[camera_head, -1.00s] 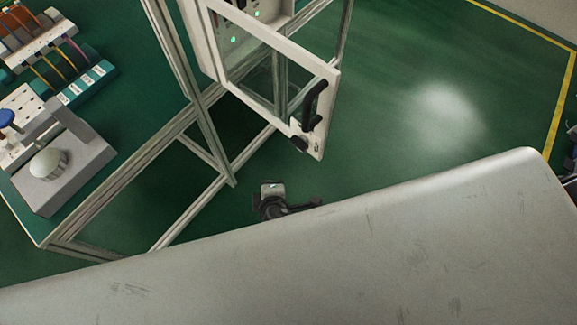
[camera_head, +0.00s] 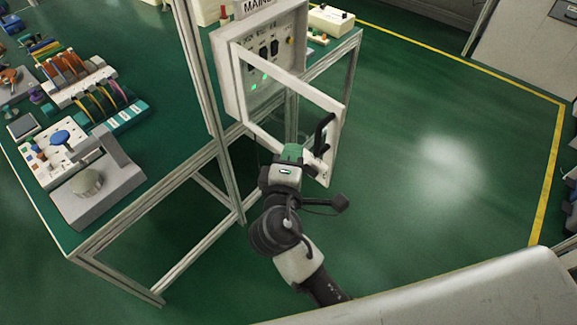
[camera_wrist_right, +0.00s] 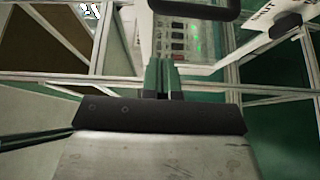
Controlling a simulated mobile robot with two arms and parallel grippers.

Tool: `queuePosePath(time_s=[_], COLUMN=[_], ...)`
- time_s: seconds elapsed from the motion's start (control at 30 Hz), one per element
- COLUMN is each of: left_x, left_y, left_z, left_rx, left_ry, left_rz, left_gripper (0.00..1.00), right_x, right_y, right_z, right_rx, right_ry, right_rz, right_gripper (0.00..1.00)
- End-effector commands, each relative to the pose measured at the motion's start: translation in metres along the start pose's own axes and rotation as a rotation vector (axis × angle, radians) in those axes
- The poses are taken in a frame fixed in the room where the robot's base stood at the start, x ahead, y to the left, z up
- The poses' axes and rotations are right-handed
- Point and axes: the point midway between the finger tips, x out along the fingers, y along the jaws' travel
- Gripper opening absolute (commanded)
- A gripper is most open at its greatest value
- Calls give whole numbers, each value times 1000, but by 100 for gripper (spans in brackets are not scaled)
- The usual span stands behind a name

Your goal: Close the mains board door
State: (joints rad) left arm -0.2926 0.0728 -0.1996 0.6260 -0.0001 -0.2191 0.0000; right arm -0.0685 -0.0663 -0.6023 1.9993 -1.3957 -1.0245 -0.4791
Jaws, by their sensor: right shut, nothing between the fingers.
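The mains board (camera_head: 262,62) is a pale box on the aluminium frame at the bench end, with switches and green lights. Its door (camera_head: 262,126), a pale frame around a clear window, stands open, swung out from the box. A black handle (camera_head: 321,132) is on the door's free edge; a black bar, seemingly this handle, shows at the top of the right wrist view (camera_wrist_right: 195,9). My right gripper (camera_head: 297,150) is close by the door's lower free corner, below the handle. Its green fingers (camera_wrist_right: 160,66) are together and empty; contact with the door cannot be told. My left gripper is not in view.
The green bench (camera_head: 160,165) at left carries terminal blocks with wires (camera_head: 90,85) and a grey device with a round knob (camera_head: 90,182). Aluminium posts (camera_head: 205,75) stand beside the board. The green floor at right is clear up to a yellow line.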

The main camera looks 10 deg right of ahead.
Motion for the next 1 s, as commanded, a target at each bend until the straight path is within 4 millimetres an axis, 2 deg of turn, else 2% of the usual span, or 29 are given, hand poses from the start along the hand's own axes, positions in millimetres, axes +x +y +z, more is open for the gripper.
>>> queuePosePath(time_s=[0.1, 0.3, 0.83, 1.0], left_x=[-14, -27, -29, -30], left_y=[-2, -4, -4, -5], left_z=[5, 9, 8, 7], left_rx=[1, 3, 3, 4], left_ry=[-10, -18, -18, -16], left_rz=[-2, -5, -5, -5], left_gripper=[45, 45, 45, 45], right_x=[24, 41, 47, 52], right_y=[4, 2, -1, 0], right_z=[2, 22, 29, 43], right_rx=[-3, -3, -1, -3], right_ry=[-2, 0, 2, 10], right_rz=[1, -1, -2, -1], right_gripper=[0, 0, 0, 0])
